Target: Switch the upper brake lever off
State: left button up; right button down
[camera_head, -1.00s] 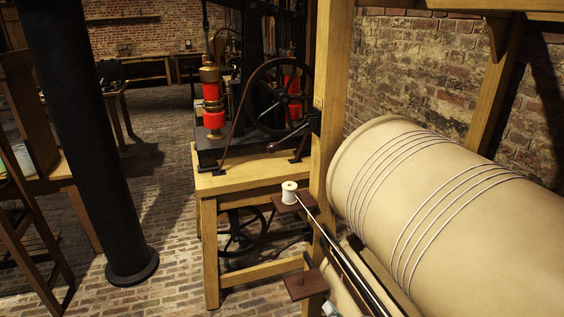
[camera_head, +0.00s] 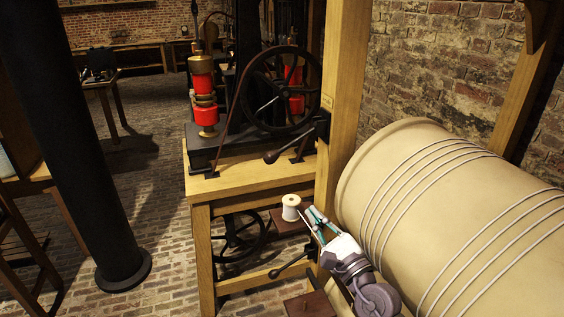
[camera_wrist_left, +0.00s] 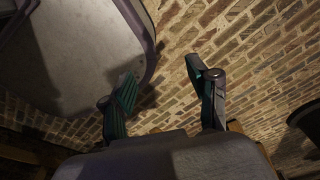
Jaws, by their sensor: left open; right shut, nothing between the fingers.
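The upper brake lever (camera_head: 285,150) is a dark handle with a rounded brown end. It sticks out to the left from a black bracket on the wooden post and slopes down. A similar lower lever (camera_head: 291,265) sits further down the same post. My right gripper (camera_head: 314,217) is shut and empty. It is below the upper lever, apart from it, beside a white spool; whether it touches the spool I cannot tell. My left gripper (camera_wrist_left: 165,88) is open and empty over the brick floor in the left wrist view; it does not show in the head view.
The white spool (camera_head: 291,207) stands on a small dark red shelf (camera_head: 287,226). A large cream drum (camera_head: 400,180) fills the right side. A wooden table (camera_head: 200,186) carries a black flywheel machine (camera_head: 283,88). A black column (camera_head: 75,150) stands at left, with brick floor between.

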aim_at(292, 143)
pick_arm(q)
jog(key=s+r+p, duration=0.1)
jog(key=r+p, duration=0.2)
jog(key=shift+s, duration=0.4)
pick_arm(e)
jog(key=w+a+r, duration=0.5)
jog(key=w+a, duration=0.2)
jog(key=w, duration=0.2)
jog(key=shift+w+r, duration=0.15)
jog(key=shift+r, duration=0.15)
pick_arm(q)
jog(key=shift+r, duration=0.15)
pick_arm(e)
jog(key=shift+r, duration=0.15)
